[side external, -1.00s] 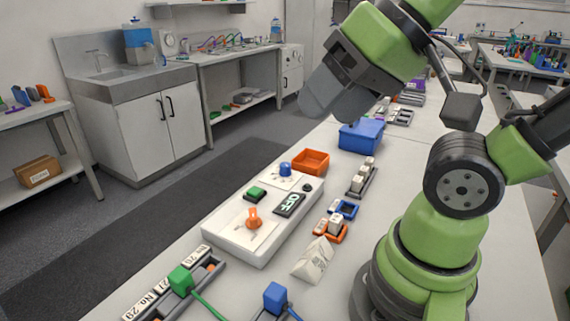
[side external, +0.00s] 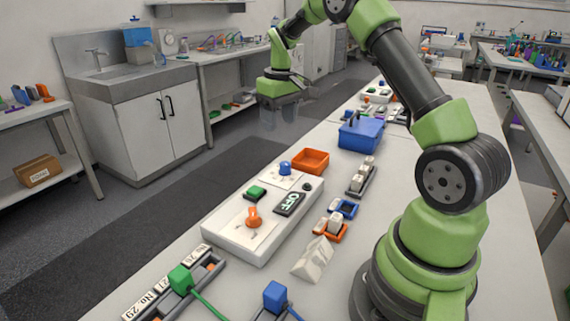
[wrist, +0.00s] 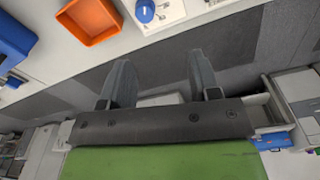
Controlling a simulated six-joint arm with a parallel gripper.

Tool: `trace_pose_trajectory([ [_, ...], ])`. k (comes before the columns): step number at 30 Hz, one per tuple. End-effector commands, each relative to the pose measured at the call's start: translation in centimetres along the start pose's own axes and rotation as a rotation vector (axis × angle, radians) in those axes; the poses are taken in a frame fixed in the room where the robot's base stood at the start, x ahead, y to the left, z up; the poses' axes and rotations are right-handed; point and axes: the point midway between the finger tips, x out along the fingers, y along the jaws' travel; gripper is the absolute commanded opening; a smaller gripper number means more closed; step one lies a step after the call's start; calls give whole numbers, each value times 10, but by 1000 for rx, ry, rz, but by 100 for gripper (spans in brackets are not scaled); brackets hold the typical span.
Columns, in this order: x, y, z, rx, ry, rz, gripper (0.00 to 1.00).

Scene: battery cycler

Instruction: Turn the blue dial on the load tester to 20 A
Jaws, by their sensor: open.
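The load tester (side external: 237,242) is a white box on the bench in the side view. Its blue dial (side external: 285,168) stands on a white plate at the far end, and also shows at the top of the wrist view (wrist: 145,11). An orange knob (side external: 254,217), a green button (side external: 256,192) and a display reading OFF (side external: 289,204) are on the box. My gripper (side external: 279,122) is open and empty, high above and beyond the dial in the side view. Its two fingers (wrist: 160,62) are well apart in the wrist view, with the dial beyond their tips.
An orange tray (side external: 311,161) lies beside the dial, with a blue bin (side external: 360,136) behind it; both show in the wrist view. The aisle left of the bench is clear.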

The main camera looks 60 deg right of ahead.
Motion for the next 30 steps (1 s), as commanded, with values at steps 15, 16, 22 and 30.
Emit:
trace_pose_trajectory([
  [15, 79, 24, 1, -10, -62, 0, 57],
  [16, 85, 24, 1, -10, -62, -1, 57],
  [22, 118, 24, 3, -10, -59, 0, 57],
  [30, 136, 24, 3, -10, -56, 1, 57],
])
